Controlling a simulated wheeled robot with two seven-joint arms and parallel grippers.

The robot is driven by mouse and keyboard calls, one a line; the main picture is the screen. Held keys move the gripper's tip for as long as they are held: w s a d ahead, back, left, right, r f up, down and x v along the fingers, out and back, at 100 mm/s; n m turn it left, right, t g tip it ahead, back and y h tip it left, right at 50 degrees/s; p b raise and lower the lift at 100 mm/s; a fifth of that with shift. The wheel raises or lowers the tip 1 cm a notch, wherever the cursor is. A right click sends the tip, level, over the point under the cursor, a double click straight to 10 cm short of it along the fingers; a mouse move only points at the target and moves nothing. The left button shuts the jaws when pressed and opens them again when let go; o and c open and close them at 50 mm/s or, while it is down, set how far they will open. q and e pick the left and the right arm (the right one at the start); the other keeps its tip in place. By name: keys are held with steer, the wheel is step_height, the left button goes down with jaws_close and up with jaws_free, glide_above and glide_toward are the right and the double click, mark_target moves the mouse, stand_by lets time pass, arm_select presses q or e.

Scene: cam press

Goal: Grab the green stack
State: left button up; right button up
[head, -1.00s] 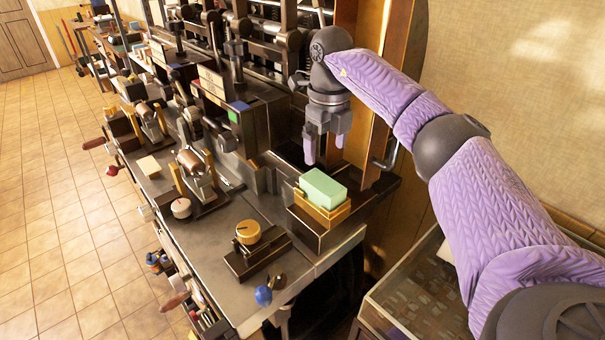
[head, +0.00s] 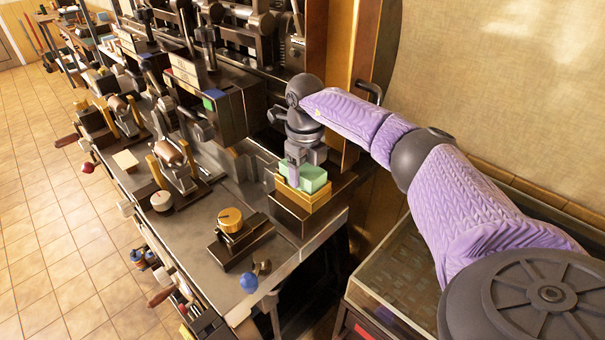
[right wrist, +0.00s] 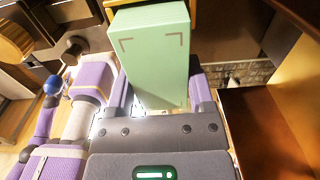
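The green stack (head: 308,177) is a pale green block. It sits in an orange-yellow holder (head: 318,201) on a dark base at the right end of the bench. My right gripper (head: 303,178) is lowered over it, pointing down, with one purple finger visible at the stack's left side. In the right wrist view the green stack (right wrist: 155,58) stands between the two purple fingers of my right gripper (right wrist: 160,95). I cannot tell whether the fingers press on it or only stand around it. My left gripper is not in view.
A dark block with a yellow knob (head: 230,219) and a blue ball knob (head: 249,282) are nearer on the bench. A dark machine (head: 215,105) stands behind. A glass-topped case (head: 385,290) stands at the right, below my arm.

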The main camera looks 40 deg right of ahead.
steer(key=shift+r, duration=0.1)
steer(key=c, duration=0.8)
